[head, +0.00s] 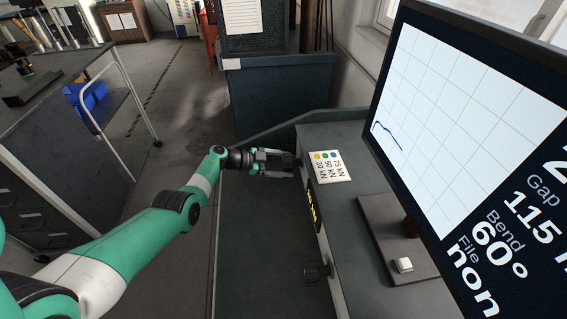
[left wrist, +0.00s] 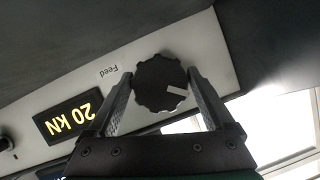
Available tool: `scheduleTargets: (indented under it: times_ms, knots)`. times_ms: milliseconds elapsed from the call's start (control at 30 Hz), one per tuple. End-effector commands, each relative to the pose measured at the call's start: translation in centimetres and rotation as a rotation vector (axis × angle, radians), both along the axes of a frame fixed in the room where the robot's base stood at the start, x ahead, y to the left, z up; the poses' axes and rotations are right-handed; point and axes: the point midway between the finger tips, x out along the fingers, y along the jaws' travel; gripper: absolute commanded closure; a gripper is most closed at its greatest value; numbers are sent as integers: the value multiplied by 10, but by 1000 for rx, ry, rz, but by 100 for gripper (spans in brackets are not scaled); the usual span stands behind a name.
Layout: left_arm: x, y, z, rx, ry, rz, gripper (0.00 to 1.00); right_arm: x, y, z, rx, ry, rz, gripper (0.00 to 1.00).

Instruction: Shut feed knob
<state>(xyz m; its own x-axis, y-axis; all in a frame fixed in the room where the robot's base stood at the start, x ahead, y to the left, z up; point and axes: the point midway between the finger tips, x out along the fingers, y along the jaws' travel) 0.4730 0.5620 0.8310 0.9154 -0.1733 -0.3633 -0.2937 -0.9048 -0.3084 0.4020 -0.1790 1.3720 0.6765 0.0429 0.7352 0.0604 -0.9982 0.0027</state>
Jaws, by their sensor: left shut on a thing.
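The feed knob (left wrist: 161,82) is a dark, scalloped round knob with a pale pointer mark, on a light panel beside the printed word "Feed", which appears upside down in the left wrist view. My left gripper (left wrist: 163,92) has a finger on each side of the knob and is shut on it. In the head view my left gripper (head: 283,163) reaches the front of the grey console, and its fingers hide the knob there. My right gripper is in neither view.
A lit display (left wrist: 68,115) reads 20 kN beside the knob. A second dark knob (head: 316,272) sticks out lower on the console front. A card with coloured dots (head: 327,167) lies on the console top. A large monitor (head: 470,130) stands at the right.

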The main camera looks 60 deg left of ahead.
Motion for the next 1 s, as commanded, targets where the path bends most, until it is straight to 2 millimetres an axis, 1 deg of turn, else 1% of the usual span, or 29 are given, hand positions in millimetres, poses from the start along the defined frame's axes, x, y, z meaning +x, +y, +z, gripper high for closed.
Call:
scheduleTargets:
  times_ms: [33, 200, 433, 667, 1000]
  knots:
    - [0, 0, 2, 20, -6, 0, 69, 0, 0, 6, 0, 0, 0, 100]
    - [0, 0, 3, 127, -40, 2, 69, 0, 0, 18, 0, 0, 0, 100]
    - [0, -1, 1, 325, -104, 1, 69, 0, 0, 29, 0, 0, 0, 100]
    - [0, 0, -2, 530, -171, 2, 69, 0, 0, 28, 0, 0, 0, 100]
    - [0, 0, -3, 767, -247, 2, 69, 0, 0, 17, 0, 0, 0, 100]
